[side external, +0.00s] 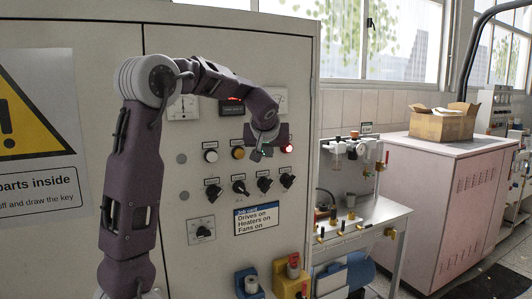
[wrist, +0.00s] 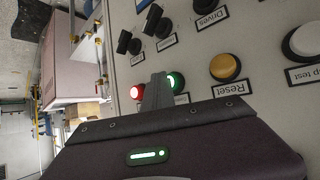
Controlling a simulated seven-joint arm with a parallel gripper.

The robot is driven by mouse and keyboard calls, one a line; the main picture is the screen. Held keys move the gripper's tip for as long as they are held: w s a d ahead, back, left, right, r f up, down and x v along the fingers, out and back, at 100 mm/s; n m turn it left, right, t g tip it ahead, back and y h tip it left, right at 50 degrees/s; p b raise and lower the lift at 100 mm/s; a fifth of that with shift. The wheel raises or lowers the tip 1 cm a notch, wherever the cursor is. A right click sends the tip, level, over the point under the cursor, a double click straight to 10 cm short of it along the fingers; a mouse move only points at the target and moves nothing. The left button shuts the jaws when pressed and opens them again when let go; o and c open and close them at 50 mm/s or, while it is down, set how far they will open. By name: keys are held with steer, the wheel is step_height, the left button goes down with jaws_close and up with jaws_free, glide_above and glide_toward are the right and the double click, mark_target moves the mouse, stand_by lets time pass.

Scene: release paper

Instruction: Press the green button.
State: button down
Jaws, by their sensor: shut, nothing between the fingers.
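The green button (wrist: 179,82) glows on the grey cabinet panel in the wrist view. My gripper (wrist: 158,78) is shut and empty, and its fingers cover the left part of the button. The tips lie in front of the panel beside the button's middle as seen here; I cannot tell whether they touch it. In the side view my gripper (side external: 257,156) is close to the panel, between the yellow button and the red light, and largely hides the green button.
A lit red button (wrist: 137,92) is just left of the fingers. The yellow reset button (wrist: 225,67) and a white button (wrist: 302,42) are to the right. Black rotary switches (side external: 264,184) sit below the button row. A workbench (side external: 360,222) stands right of the cabinet.

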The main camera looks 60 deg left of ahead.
steer(key=shift+d, duration=0.8)
steer(key=d, duration=0.5)
stand_by(0.6)
steer(key=s+d+f+m+h, duration=0.3)
steer(key=s+d+m, duration=0.1)
steer(key=s+d, duration=0.4)
steer(key=s+d+f+m+h, duration=0.3)
steer(key=s+d+f+m, duration=0.1)
steer(key=s+d, duration=0.4)
steer(key=s+d+f+m+h, duration=0.3)
steer(key=s+d, duration=0.5)
steer(key=d, duration=0.3)
steer(key=shift+s+d+f+m, duration=0.15)
steer(key=shift+f+m, duration=0.15)
steer(key=shift+m, duration=0.2)
